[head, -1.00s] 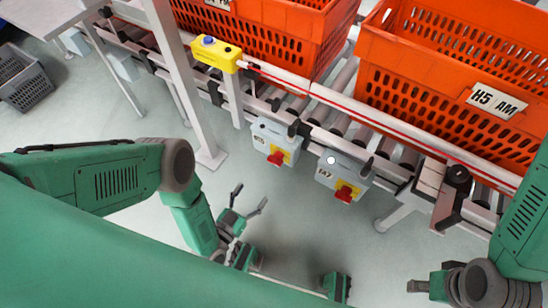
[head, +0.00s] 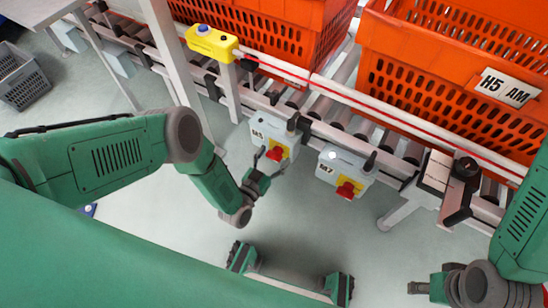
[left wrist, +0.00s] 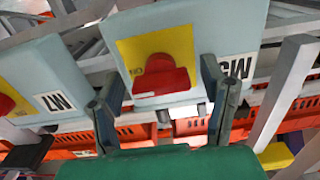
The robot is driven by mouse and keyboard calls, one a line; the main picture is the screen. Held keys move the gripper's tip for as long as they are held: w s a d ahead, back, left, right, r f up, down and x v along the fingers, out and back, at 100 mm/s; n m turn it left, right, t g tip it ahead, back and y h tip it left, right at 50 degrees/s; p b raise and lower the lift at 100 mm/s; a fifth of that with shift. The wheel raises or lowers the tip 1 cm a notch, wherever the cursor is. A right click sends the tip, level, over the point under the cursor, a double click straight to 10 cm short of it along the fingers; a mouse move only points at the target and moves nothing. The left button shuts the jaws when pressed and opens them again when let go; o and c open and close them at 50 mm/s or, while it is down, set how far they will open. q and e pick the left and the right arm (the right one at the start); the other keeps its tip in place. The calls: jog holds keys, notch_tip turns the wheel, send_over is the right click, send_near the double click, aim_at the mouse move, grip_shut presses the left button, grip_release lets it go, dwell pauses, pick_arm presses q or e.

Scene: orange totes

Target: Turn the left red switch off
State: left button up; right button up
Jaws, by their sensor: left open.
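The left red switch (head: 276,153) sits on a yellow plate on the left grey box (head: 262,131). In the left wrist view the red switch (left wrist: 160,78) is at the upper middle, its wide bar lying nearly level. My left gripper (head: 269,161) is open in front of it. In the left wrist view the gripper's fingers (left wrist: 163,72) stand on either side of the switch; I cannot tell whether they touch it. My right gripper (head: 420,288) is low at the right, away from the boxes; its finger state is unclear.
A second grey box (head: 331,164) with a red switch (head: 345,189) hangs just to the right. Orange totes (head: 400,97) stand on the roller conveyor above. A yellow button box (head: 211,41) and a white post (head: 170,60) are at upper left.

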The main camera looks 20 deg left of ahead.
pick_arm(q)
jog(key=shift+c, duration=0.5)
jog(key=c, duration=1.1)
